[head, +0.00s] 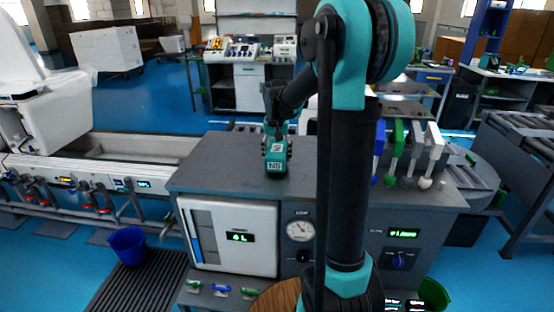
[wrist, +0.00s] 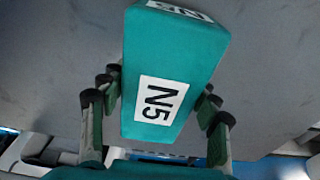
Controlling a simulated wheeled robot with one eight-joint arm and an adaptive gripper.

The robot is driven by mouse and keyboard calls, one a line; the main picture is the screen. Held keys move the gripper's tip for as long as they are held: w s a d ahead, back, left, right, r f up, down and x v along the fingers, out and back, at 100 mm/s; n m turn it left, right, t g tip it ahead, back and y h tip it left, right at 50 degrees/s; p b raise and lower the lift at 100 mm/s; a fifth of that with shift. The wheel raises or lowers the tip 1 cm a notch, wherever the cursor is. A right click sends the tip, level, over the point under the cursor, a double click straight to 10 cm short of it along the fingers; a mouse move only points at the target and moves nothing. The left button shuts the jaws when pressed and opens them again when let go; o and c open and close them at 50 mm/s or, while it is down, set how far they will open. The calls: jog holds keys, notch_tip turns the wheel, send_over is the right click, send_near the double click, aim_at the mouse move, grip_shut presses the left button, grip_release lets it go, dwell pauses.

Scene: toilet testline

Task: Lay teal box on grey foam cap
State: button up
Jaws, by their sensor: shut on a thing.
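The teal box (head: 277,168) carries white labels and is over the grey worktop of the test bench, left of my arm in the head view. In the wrist view the teal box (wrist: 178,55) shows a white label reading N5. My gripper (head: 275,146) is shut on the teal box, with its fingers on both sides of it in the wrist view (wrist: 158,105). I cannot tell whether the box touches the worktop. I cannot pick out a separate grey foam cap in either view.
The grey worktop (head: 225,160) is clear around the box. Green, white and blue handled items (head: 415,150) stand at its right end. A blue bucket (head: 128,245) is on the floor at left, by a long trough (head: 140,150). My arm hides part of the bench.

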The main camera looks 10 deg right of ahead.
jog(key=shift+f, duration=0.9)
jog(key=shift+f, duration=0.1)
jog(key=o, duration=1.4)
